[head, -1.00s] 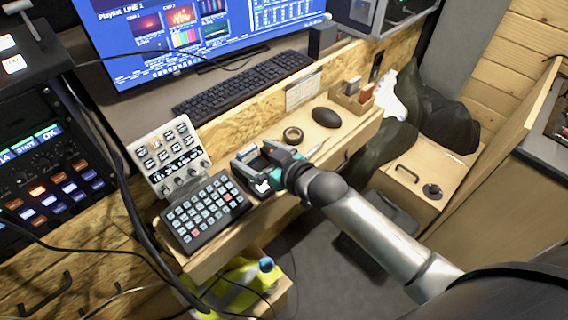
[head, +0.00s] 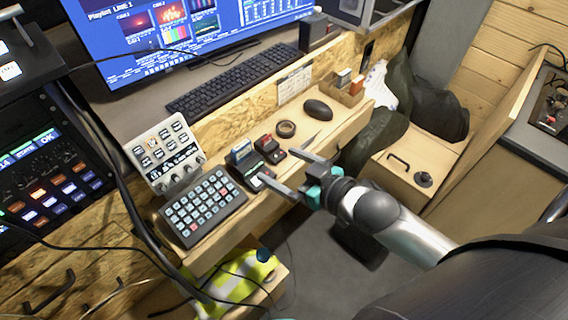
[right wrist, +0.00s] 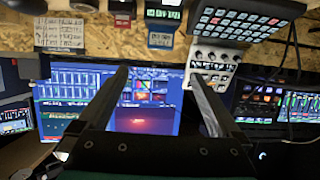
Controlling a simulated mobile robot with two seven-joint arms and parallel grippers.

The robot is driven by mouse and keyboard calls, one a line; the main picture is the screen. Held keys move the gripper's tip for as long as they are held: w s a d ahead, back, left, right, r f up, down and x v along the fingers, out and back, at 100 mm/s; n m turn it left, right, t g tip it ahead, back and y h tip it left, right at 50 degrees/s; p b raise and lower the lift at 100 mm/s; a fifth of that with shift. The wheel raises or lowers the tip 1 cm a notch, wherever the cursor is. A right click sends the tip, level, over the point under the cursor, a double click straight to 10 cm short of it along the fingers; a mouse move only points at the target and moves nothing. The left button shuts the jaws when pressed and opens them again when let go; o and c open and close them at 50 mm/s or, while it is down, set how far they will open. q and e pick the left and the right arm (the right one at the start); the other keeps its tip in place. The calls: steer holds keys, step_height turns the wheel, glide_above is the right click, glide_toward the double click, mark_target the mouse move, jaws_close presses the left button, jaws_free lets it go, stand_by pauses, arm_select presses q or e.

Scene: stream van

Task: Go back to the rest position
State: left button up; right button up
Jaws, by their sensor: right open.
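My right gripper (head: 277,165) is open and empty. Its two fingers point left over the front edge of the wooden desk shelf (head: 228,215), close to a small dark device with a green-lit display (head: 258,176) and another small device with a red top (head: 267,146). In the head view the fingers look apart from the red-topped device; whether they touch the display device is hard to tell. In the right wrist view the spread fingers (right wrist: 158,75) show nothing between them but the background monitor. My left gripper is not in view.
Behind are a keyboard (head: 230,80) and monitor (head: 150,40). Cables hang at left. A wooden box (head: 400,180) stands right. Floor below is partly open.

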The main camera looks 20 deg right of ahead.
stand_by(0.3)
steer(key=s+d+f+m+g+h, duration=0.1)
steer(key=s+d+f+g, duration=0.15)
steer(key=f, duration=0.65)
steer(key=s+d+f+g+h+b, duration=0.1)
steer(key=s+d+f+h, duration=0.15)
steer(key=f, duration=0.65)
steer(key=s+d+f+m+g+h, duration=0.15)
steer(key=s+f, duration=0.25)
steer(key=f, duration=0.6)
steer(key=s+a+f+g, duration=0.1)
steer(key=s+f+g, duration=0.1)
steer(key=s+f, duration=0.3)
steer(key=s+a+f+g+b, duration=0.1)
steer(key=s+f, duration=0.4)
steer(key=s, duration=0.6)
steer(key=s+a+f+g, duration=0.1)
steer(key=s+f+g, duration=0.3)
steer(key=s, duration=0.4)
steer(key=shift+a+f, duration=0.15)
steer(key=shift+f, duration=0.75)
